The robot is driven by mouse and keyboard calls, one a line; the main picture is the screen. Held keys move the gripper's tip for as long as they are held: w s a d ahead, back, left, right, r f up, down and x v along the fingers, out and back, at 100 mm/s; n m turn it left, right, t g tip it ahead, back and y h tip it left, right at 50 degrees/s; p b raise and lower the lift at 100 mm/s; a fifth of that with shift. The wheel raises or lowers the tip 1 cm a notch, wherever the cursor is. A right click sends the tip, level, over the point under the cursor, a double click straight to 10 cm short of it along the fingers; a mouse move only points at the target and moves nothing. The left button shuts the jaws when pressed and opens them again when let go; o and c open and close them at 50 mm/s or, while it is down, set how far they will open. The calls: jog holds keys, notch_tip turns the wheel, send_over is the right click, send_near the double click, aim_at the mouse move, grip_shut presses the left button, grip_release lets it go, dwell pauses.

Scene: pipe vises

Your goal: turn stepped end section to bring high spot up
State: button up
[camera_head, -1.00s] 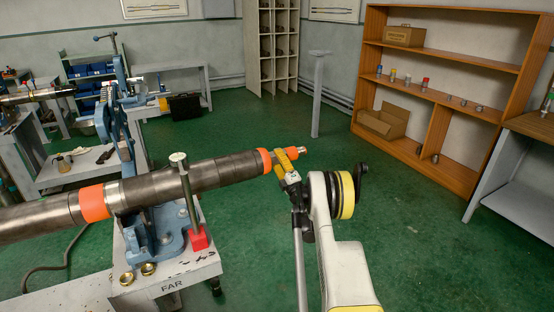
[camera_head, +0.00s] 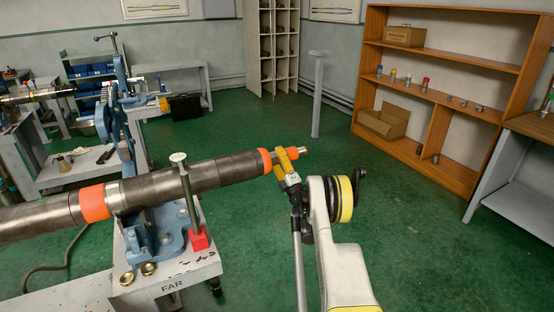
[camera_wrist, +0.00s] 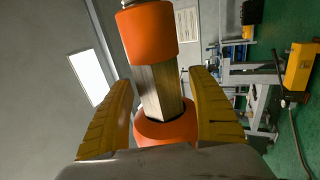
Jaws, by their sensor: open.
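The long dark pipe (camera_head: 160,183) lies across the left of the head view. Its stepped end section is at the right, with orange bands and a narrow metal tip (camera_head: 301,150). In the wrist view, a bare flat-sided length (camera_wrist: 158,92) shows between the outer orange band (camera_wrist: 148,33) and the inner orange band (camera_wrist: 166,131). My gripper (camera_head: 285,158) is at this end section. Its yellow fingers (camera_wrist: 161,80) stand open on either side of the flat-sided length, with gaps visible. I cannot tell where the high spot is.
A blue vise (camera_head: 160,235) on the white stand marked FAR (camera_head: 171,286) supports the pipe. A wooden shelf (camera_head: 440,122) stands at the back right. Green floor is clear around my arm.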

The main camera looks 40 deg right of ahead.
jog(key=v, duration=1.2)
jog(key=shift+a, duration=0.1)
